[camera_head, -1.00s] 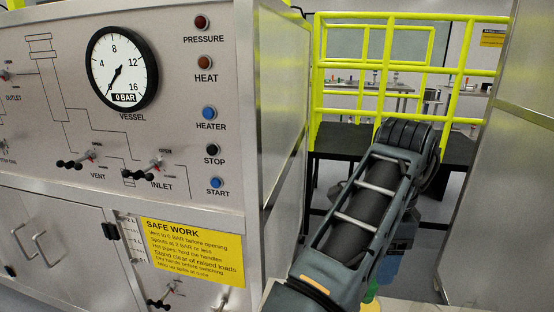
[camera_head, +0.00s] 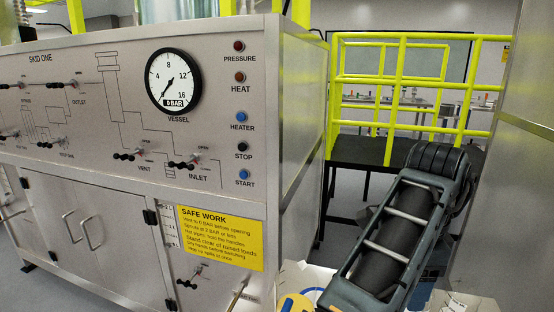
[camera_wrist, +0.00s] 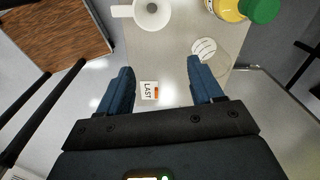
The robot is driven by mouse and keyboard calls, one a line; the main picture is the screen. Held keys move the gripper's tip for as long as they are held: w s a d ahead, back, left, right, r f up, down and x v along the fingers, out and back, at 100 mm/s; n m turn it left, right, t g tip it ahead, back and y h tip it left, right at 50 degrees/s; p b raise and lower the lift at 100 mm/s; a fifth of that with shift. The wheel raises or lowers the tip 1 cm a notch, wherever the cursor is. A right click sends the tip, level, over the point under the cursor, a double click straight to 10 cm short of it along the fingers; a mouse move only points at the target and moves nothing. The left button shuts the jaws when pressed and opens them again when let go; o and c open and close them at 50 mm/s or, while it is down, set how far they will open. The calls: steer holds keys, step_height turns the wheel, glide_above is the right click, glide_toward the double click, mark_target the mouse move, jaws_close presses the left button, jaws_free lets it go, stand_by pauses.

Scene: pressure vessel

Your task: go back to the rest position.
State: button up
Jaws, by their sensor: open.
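My gripper (camera_wrist: 160,92) shows in the wrist view, pointing down with its two blue fingers spread wide and nothing between them. Below it lies a light surface (camera_wrist: 172,50) with a small white tag reading LAST (camera_wrist: 149,91), seen between the fingers. In the head view my arm reaches out at the lower right, and the gripper itself is hidden there.
A steel control panel (camera_head: 120,215) with a gauge (camera_head: 173,80) fills the left. A yellow railing (camera_head: 400,90) and dark platform (camera_head: 360,150) stand behind. The wrist view shows a white mug (camera_wrist: 151,12), a green-lidded container (camera_wrist: 258,8) and a brown wooden surface (camera_wrist: 55,32).

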steer(key=s+d+f+n+t+h, duration=0.25)
steer(key=d+n+t+h, duration=0.2)
steer(key=d, duration=0.65)
steer(key=s+d+f+n+t+h, duration=0.2)
steer(key=s+d+n+t+h, duration=0.25)
steer(key=d, duration=0.65)
steer(key=s+a+f+n+t+y, duration=0.2)
steer(key=s+a+f+n+y, duration=0.15)
steer(key=s+a+n, duration=0.4)
steer(key=s+a+f+n+t+y, duration=0.3)
steer(key=s+a+n+y, duration=0.15)
steer(key=s, duration=0.65)
steer(key=s+a+r, duration=0.3)
steer(key=s+a, duration=0.2)
steer(key=s, duration=0.2)
steer(key=s+a+r+m+y, duration=0.1)
steer(key=s+a+r, duration=0.2)
steer(key=s+a, duration=0.3)
steer(key=shift+s+m+t, duration=0.3)
steer(key=shift+s, duration=0.7)
steer(key=shift+a, duration=0.1)
